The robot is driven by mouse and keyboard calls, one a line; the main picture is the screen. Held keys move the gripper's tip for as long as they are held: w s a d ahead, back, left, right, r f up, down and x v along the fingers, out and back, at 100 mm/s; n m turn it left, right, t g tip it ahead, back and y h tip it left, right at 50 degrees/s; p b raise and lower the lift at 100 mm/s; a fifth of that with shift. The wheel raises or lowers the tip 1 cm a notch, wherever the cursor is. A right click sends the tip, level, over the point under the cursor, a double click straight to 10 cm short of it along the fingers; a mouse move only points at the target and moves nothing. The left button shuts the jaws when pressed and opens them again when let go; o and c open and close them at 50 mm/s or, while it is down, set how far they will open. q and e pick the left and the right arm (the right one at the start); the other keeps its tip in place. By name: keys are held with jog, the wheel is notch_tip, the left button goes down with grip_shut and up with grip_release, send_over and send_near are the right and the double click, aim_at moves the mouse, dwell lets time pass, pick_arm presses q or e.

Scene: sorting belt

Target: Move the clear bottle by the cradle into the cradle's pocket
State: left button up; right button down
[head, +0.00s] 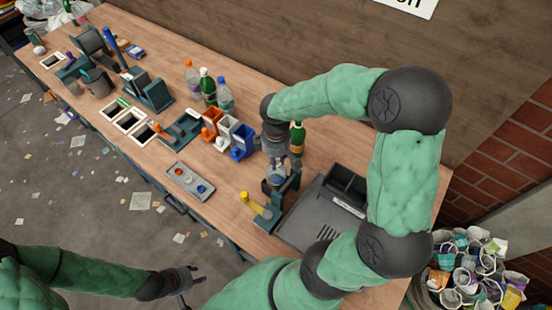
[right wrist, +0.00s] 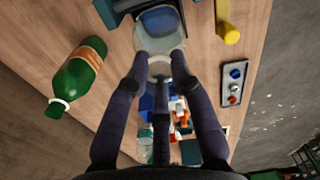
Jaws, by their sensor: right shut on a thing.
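The clear bottle (right wrist: 157,42) is between the fingertips of my right gripper (right wrist: 158,66), which is shut on it; it also shows in the head view (head: 277,172), partly hidden by the gripper (head: 276,155). The dark teal cradle (head: 287,190) is right below the gripper in the head view, and the bottle's lower end overlaps it. I cannot tell whether the bottle rests in the pocket or is held just above it. My left gripper (head: 190,283) is open and empty, low over the floor in front of the bench.
A green bottle (head: 297,138) stands close behind the right gripper. Orange, white and blue bins (head: 242,142) stand left. A small parts tray (head: 190,182) lies near the front edge.

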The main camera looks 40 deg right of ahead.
jog(key=c, duration=1)
grip_release()
jog(key=shift+r, duration=0.1)
notch_tip(320, 180, up, 12)
